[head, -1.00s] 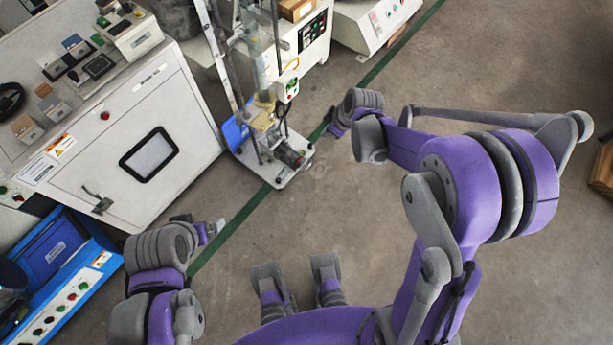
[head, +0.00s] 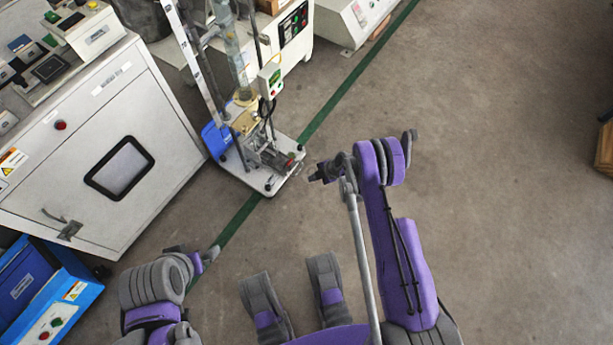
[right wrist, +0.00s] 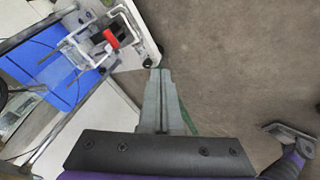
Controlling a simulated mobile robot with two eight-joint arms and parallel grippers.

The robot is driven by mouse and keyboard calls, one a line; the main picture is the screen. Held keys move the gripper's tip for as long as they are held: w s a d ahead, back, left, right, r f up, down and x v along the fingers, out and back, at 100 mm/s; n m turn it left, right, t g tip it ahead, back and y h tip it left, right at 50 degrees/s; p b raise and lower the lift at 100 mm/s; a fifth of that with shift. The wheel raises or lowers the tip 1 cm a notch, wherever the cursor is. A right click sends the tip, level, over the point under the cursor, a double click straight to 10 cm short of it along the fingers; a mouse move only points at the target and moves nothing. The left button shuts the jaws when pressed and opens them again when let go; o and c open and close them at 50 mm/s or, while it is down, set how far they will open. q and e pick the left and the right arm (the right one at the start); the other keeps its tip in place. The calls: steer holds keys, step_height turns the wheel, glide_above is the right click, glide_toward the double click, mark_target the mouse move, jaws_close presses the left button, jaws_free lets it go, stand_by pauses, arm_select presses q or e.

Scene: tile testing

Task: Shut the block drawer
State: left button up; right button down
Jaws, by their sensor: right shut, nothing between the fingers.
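I cannot pick out a block drawer in either view. My right gripper (head: 318,174) hangs above the floor in the head view, to the right of the wheeled test stand. In the right wrist view its fingers (right wrist: 160,78) are together with nothing between them. My left gripper (head: 208,256) is low at the left of the head view, right of the white cabinet. It is small and partly hidden by its own wrist, so its opening does not show.
A white cabinet (head: 165,115) with a windowed door stands at left. A blue console (head: 75,295) is at lower left. The wheeled test stand (head: 268,182) is in the upper middle; its blue part shows in the wrist view (right wrist: 45,50). Open floor (head: 480,140) lies right.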

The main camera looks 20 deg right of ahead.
arm_select(q)
steer(key=b+x, duration=0.3)
steer(key=shift+s+f, duration=0.15)
steer(key=shift+s, duration=0.1)
arm_select(e)
steer(key=w+a+f, duration=0.4)
steer(key=w+f, duration=0.2)
steer(key=f, duration=0.2)
steer(key=shift+w+a+f, duration=0.2)
steer(key=shift+a+f, duration=0.05)
steer(key=shift+f, duration=0.05)
